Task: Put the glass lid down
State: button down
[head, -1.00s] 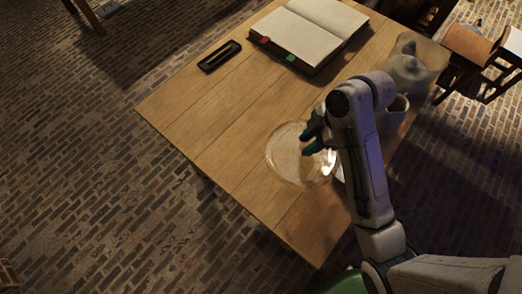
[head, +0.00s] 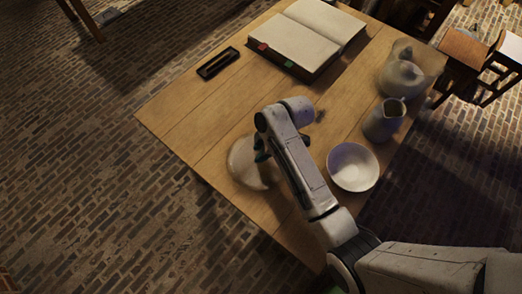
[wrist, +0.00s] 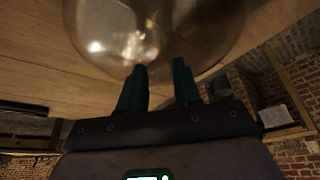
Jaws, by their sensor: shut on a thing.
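The glass lid (head: 243,168) is a clear round dome over the left front part of the wooden table (head: 200,115). My gripper (head: 261,148) is shut on it from above, partly hidden behind my own arm in the head view. In the wrist view the glass lid (wrist: 150,28) fills the top, with the two dark fingertips (wrist: 160,72) at its near side. The knob between the fingers is hard to make out. I cannot tell whether the rim touches the table.
An open book (head: 309,36) and a dark pen tray (head: 218,62) lie at the back. The table's left part is bare.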

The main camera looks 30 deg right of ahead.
jog(key=shift+f, duration=0.6)
jog(key=shift+f, duration=0.2)
jog(key=c, duration=0.8)
grip_release()
jog(key=shift+r, duration=0.1)
